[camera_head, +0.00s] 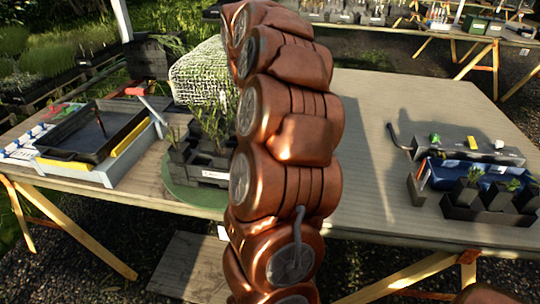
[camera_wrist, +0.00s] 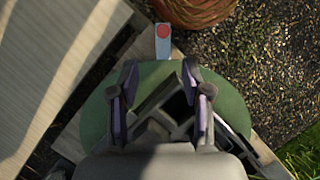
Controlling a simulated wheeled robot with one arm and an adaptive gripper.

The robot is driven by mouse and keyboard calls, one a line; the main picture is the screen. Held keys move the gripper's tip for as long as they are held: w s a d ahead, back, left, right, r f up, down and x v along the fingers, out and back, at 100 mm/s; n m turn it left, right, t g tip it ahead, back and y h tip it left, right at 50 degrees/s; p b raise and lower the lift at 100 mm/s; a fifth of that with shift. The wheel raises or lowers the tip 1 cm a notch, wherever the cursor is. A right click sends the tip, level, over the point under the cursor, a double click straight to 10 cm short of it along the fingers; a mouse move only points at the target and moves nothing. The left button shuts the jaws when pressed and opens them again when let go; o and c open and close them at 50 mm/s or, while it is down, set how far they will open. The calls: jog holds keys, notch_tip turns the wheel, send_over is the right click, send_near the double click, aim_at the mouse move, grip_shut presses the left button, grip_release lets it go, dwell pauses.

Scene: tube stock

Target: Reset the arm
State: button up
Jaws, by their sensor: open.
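My gripper (camera_wrist: 160,72) is open, its two dark fingers with purple pads spread apart and nothing between them. It is above the round green base (camera_wrist: 232,108) and a dark pot tray (camera_wrist: 180,112), which lies partly under the fingers. How far above it is, I cannot tell. In the head view my copper arm rises through the middle and the gripper is not visible. The green base (camera_head: 178,190) there sits at the table's front edge, carrying black pots (camera_head: 205,160) with seedlings, partly hidden by my arm.
The wooden table (camera_head: 385,120) has clear room right of my arm. A grey box (camera_head: 470,148), a blue tray (camera_head: 455,172) and black pots (camera_head: 480,205) stand at the right. A grey tray (camera_head: 95,172) stands at the left. A red-dotted tag (camera_wrist: 163,42) shows in the wrist view.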

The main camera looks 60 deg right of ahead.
dwell(0.6)
jog(key=w+a+r+n+t+h+p, duration=0.1)
jog(key=a+r+n+p, duration=0.15)
jog(key=a, duration=0.65)
jog(key=w+a+r+n+p, duration=0.1)
jog(key=a+r+p, duration=0.2)
jog(key=a, duration=0.6)
jog(key=s+a+t+p, duration=0.1)
jog(key=s+a+p, duration=0.5)
jog(key=s+a, duration=0.4)
jog(key=a+n, duration=0.1)
jog(key=a, duration=0.3)
jog(key=shift+s+a+h, duration=0.15)
jog(key=shift+s+h, duration=0.15)
jog(key=shift+s, duration=0.1)
jog(key=shift+c, duration=0.6)
